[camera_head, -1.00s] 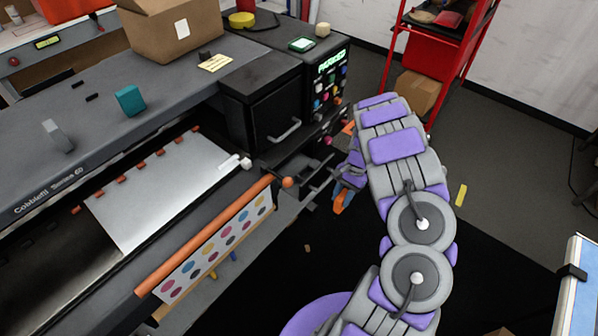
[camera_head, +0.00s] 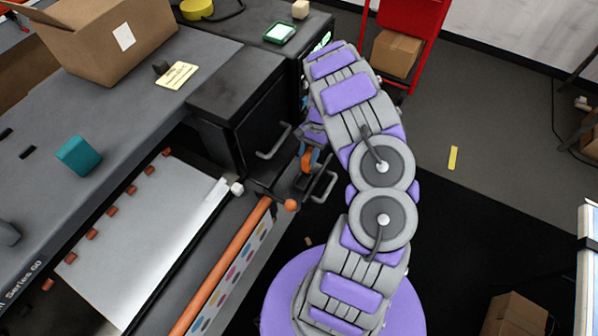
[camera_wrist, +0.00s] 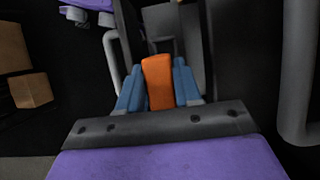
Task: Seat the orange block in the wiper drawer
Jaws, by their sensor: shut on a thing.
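In the wrist view my gripper (camera_wrist: 158,75) has its two blue fingers closed on the sides of the orange block (camera_wrist: 158,88). In the head view the gripper (camera_head: 309,158) shows small beside the printer's front, with the orange block (camera_head: 306,161) partly hidden by the fingers and arm. An open dark drawer (camera_head: 290,184) with a grey handle (camera_head: 325,187) lies just below the gripper. I cannot tell whether the block touches the drawer. In the wrist view grey drawer-like walls (camera_wrist: 160,22) stand beyond the block.
The dark cabinet (camera_head: 245,105) has another handle (camera_head: 274,142) close left of the gripper. A teal block (camera_head: 78,155) and a cardboard box (camera_head: 105,45) stand on the printer top. Open floor lies right of my arm.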

